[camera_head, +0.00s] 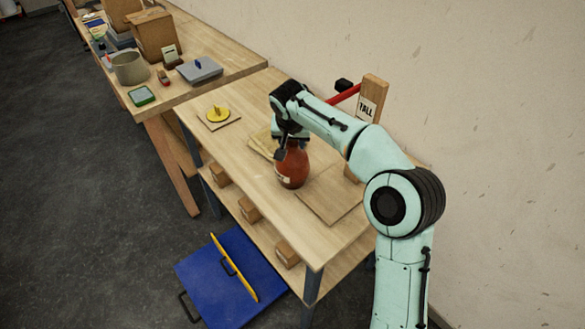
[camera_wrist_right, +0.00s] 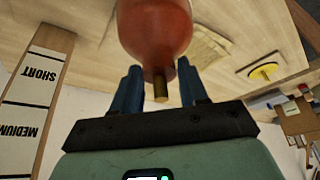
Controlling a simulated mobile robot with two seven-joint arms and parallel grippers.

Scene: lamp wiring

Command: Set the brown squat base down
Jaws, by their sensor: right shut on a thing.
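The brown squat base (camera_head: 292,166) is a rounded reddish-brown body with a pale label low on its side. It is upright over the wooden table (camera_head: 255,165), beside a square wooden board. Whether its bottom touches the table I cannot tell. My right gripper (camera_head: 288,143) is above it, shut on its narrow top. In the right wrist view the base (camera_wrist_right: 155,28) shows with a brass stem between the blue fingers (camera_wrist_right: 160,92). My left gripper is not in view.
A square wooden board (camera_head: 330,194) lies to the right of the base. A yellow disc (camera_head: 217,113) sits on a small board at the back left. A post marked TALL (camera_head: 371,101) stands by the wall. A blue panel (camera_head: 228,285) lies on the floor.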

